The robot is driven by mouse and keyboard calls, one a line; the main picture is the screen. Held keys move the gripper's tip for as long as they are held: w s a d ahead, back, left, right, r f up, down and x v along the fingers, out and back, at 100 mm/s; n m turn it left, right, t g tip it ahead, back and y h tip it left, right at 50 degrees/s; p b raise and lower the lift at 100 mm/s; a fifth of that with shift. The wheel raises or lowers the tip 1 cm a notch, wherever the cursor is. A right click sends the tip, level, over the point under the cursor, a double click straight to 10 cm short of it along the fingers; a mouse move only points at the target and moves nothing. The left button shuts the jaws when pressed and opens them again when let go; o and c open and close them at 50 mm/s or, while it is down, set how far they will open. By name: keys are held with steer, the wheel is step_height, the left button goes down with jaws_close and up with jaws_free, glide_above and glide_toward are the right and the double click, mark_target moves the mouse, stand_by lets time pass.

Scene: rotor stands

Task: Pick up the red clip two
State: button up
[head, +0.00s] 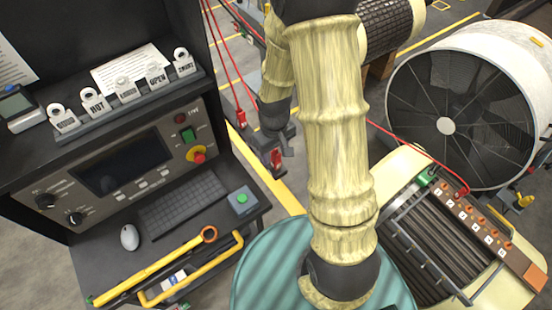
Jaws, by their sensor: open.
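My arm in its cream sleeve reaches away from me, and my gripper (276,143) is at its far end, small in the head view. Its fingers are apart. A red clip (277,158) shows right at the fingertips, against a dark base; I cannot tell whether the fingers touch it. A second red clip (241,118) hangs on red cables to the left of my gripper, apart from it. I cannot read which clip is number two. Part of the space behind my gripper is hidden by my arm.
A black console (112,175) with keyboard, mouse and red stop button stands at left. Yellow tools (150,268) lie on its front ledge. A large fan (465,115) and a ribbed unit with orange knobs (480,222) stand at right. Yellow lines mark the floor.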

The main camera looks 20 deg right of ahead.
mark_target(276, 160)
steer(key=shift+w+d+f+p, duration=0.2)
steer(key=shift+f+p, duration=0.3)
steer(key=shift+f, duration=0.25)
steer(key=shift+w+d+f+p, duration=0.15)
steer(key=shift+f+p, duration=0.3)
steer(key=shift+f, duration=1.4)
jaws_close()
